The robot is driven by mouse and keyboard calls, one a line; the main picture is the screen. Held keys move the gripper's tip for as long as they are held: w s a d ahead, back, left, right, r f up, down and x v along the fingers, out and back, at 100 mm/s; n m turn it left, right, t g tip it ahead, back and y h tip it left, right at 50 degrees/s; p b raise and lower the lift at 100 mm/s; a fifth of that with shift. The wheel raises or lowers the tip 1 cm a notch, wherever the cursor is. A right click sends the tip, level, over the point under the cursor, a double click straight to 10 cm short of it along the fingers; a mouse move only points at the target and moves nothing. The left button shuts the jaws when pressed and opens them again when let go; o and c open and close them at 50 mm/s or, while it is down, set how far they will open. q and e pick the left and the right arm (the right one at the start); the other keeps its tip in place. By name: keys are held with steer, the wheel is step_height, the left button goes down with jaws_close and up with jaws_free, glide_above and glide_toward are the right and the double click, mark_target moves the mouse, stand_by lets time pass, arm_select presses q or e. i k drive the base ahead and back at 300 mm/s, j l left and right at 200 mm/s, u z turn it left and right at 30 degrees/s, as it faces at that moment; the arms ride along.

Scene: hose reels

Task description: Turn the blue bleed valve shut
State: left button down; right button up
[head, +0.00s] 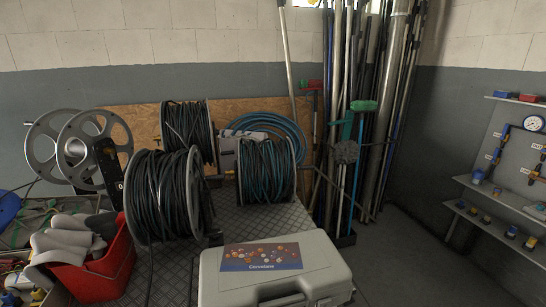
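At the right edge, a grey wall panel (514,148) carries a round white gauge (534,123) and small fittings joined to pipework. A small blue fitting (478,176) shows low on the panel's left side, just above a shelf. Another small blue piece shows near the right edge. They are too small to tell which is the bleed valve, or how its handle is turned. The picture's right edge cuts off part of the panel. Neither of my grippers is in view.
A closed grey case (273,265) stands in front on a tread-plate surface, with hose reels (165,195) behind and a red bin (95,275) to the left. Poles and brooms (365,110) lean in the back corner. Floor (405,262) before the panel looks clear.

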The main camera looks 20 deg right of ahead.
mark_target(505, 130)
steer(key=l+z, duration=0.15)
steer(key=l, duration=0.3)
steer(key=l+z, duration=0.2)
steer(key=l, duration=0.25)
steer(key=i+l+z, duration=0.15)
steer(key=l, duration=0.3)
steer(key=l+z, duration=0.15)
steer(key=l, duration=0.25)
steer(key=i+l+z, duration=0.2)
steer(key=l, duration=0.2)
steer(key=i+l+z, duration=0.15)
steer(key=l, duration=0.3)
steer(key=i+l+z, duration=0.15)
steer(key=l, duration=0.2)
steer(key=i+l+z, duration=0.2)
steer(key=l, duration=0.2)
steer(key=i+l+z, duration=0.25)
steer(key=i+l, duration=0.5)
steer(key=l, duration=0.1)
